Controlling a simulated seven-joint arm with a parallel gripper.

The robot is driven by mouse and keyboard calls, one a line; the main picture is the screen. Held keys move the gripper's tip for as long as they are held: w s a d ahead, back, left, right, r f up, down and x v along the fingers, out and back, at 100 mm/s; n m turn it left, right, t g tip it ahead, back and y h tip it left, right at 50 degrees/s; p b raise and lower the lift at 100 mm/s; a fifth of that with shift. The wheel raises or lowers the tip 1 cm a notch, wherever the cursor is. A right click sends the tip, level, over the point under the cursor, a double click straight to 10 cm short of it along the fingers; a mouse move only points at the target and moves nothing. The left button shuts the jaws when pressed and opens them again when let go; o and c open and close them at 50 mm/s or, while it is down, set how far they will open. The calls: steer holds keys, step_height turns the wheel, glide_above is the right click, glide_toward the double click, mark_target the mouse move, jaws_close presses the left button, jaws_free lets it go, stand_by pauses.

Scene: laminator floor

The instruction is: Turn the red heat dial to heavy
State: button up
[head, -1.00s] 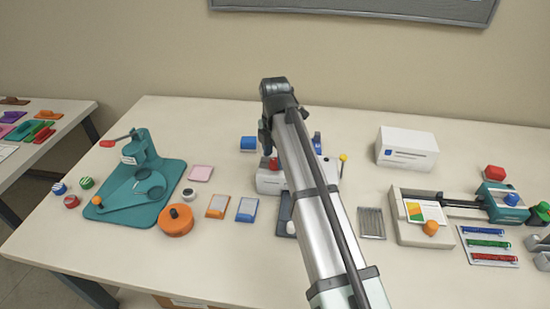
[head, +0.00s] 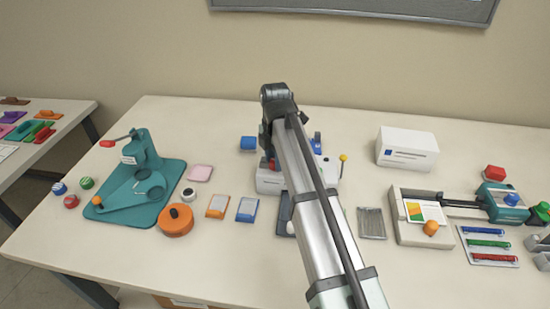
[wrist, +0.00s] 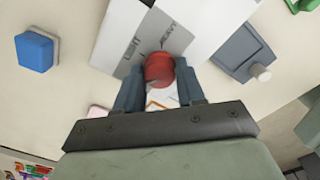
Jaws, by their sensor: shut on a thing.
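The red heat dial (wrist: 158,68) sits on the grey label panel of the white laminator (wrist: 205,20) in the wrist view. The panel reads LIGHT to the left of the dial and HEAVY to the right. My gripper (wrist: 159,75) has one dark finger on each side of the dial and is shut on it. I cannot make out a pointer on the dial. In the head view the laminator (head: 267,185) is mostly behind my arm. Only a sliver of the red dial (head: 271,165) shows there, and the fingers are hidden.
A blue block (head: 248,143) stands behind the laminator. A teal press (head: 145,175) and an orange round container (head: 176,221) are at left. A white box (head: 407,148) and a card tray (head: 400,225) are at right.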

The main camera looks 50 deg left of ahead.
steer(key=shift+c, duration=1)
steer(key=m, duration=0.4)
steer(key=shift+m, duration=0.4)
steer(key=m, duration=1.2)
steer(key=shift+m, duration=0.3)
steer(key=m, duration=0.5)
steer(key=shift+m, duration=0.4)
